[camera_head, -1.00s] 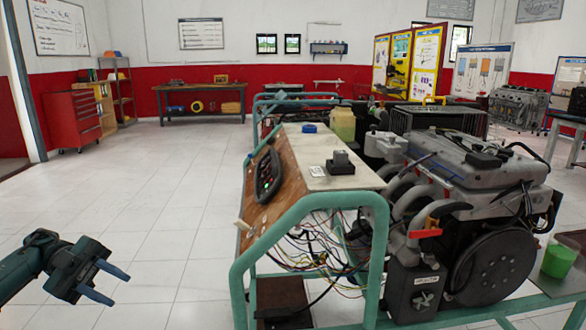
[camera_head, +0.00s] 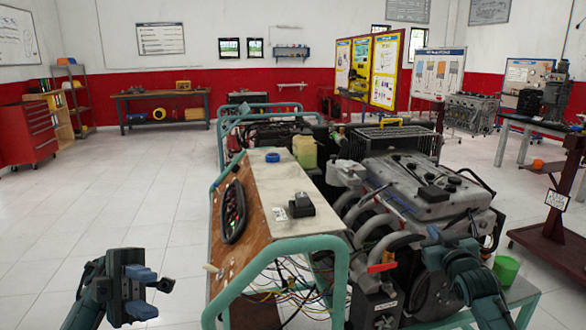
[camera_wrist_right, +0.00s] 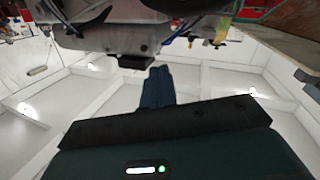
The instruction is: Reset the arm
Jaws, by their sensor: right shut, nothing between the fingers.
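My left gripper (camera_head: 141,291) is at the lower left in the head view, over the tiled floor and left of the engine trainer. Its two blue fingers are apart, with nothing between them. My right arm (camera_head: 465,275) shows at the lower right in the head view, in front of the engine; its fingertips cannot be made out there. In the right wrist view my right gripper (camera_wrist_right: 158,88) has its blue fingers together and empty, below the underside of a grey engine part.
The engine trainer (camera_head: 335,258) with its green tube frame and loose wires stands close ahead. A green cup (camera_head: 506,269) is beside my right arm. A dark red stand (camera_head: 548,235) is at the right. The white floor (camera_head: 130,190) at the left is clear.

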